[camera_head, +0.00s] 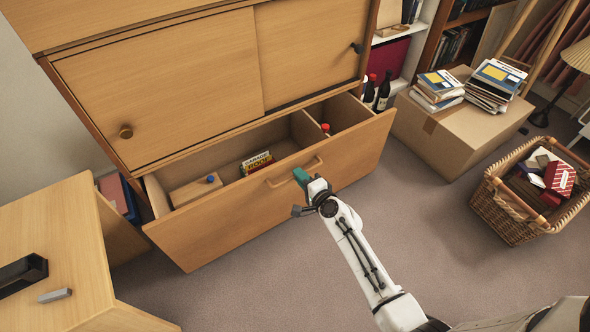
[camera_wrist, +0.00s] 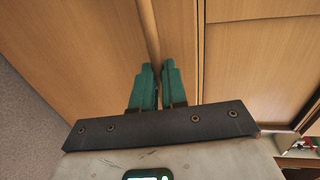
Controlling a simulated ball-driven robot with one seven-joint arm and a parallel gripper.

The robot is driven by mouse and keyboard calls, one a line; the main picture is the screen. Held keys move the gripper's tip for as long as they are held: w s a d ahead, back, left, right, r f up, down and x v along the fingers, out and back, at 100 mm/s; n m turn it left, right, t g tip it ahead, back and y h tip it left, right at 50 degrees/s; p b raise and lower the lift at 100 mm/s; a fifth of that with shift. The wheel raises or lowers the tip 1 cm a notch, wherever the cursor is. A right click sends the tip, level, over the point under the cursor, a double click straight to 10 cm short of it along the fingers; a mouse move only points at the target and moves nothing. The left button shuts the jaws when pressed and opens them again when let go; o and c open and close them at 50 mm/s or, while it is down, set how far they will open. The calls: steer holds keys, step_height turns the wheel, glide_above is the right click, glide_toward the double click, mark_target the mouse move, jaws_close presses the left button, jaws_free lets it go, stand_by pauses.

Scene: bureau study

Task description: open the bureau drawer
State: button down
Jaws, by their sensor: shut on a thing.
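The bureau (camera_head: 170,75) is light wood with sliding doors above. Its wide bottom drawer (camera_head: 225,217) is pulled out, and its inside shows with things in it. The drawer's bar handle (camera_head: 280,181) is on the front panel. My gripper (camera_head: 300,175) is at the right part of this handle. In the wrist view, the green fingers of my gripper (camera_wrist: 158,85) are closed on both sides of the wooden handle (camera_wrist: 149,30). The finger tips hide part of the handle.
The drawer holds a wooden box (camera_head: 195,190), a book (camera_head: 256,162) and a red-capped item (camera_head: 325,128). A low wooden desk (camera_head: 60,235) stands at left. A cardboard box (camera_head: 450,135) and a wicker basket (camera_head: 510,205) stand at right. Carpet before the drawer is clear.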

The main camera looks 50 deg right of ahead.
steer(key=f+b+v, duration=0.1)
steer(key=f+v, duration=0.1)
steer(key=v, duration=1)
steer(key=shift+s+f+b, duration=0.3)
steer(key=shift+a, duration=0.1)
steer(key=c, duration=1.2)
jaws_free()
